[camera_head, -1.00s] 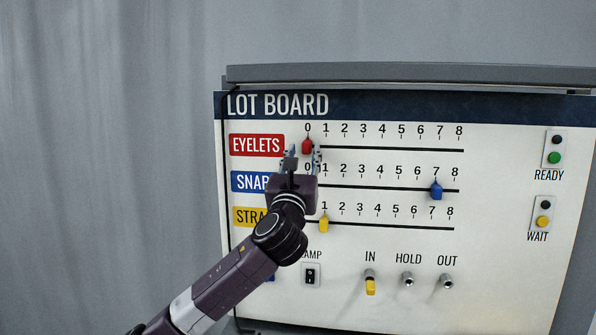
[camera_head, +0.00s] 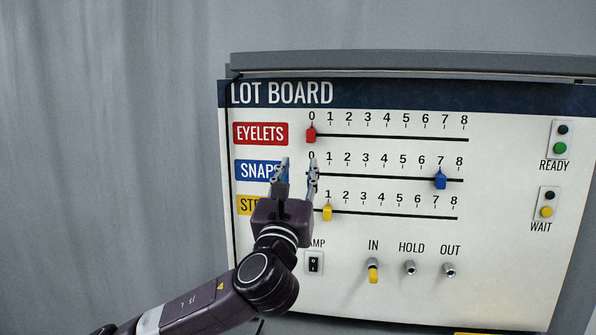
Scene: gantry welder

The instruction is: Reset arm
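My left gripper (camera_head: 298,172) is in front of the left part of the lot board (camera_head: 400,310), below the red slider. Its two fingers point up and stand apart, with nothing between them. The red slider (camera_head: 311,133) sits at 0 on the EYELETS row. The blue slider (camera_head: 440,179) sits at 7 on the SNAPS row. The yellow slider (camera_head: 327,212) sits near 1 on the lowest row. My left arm hides part of the lower left labels. My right gripper is not in view.
A lamp switch (camera_head: 314,263) and a yellow-tipped toggle (camera_head: 373,271) at IN are low on the board. A grey curtain (camera_head: 110,150) hangs at the left.

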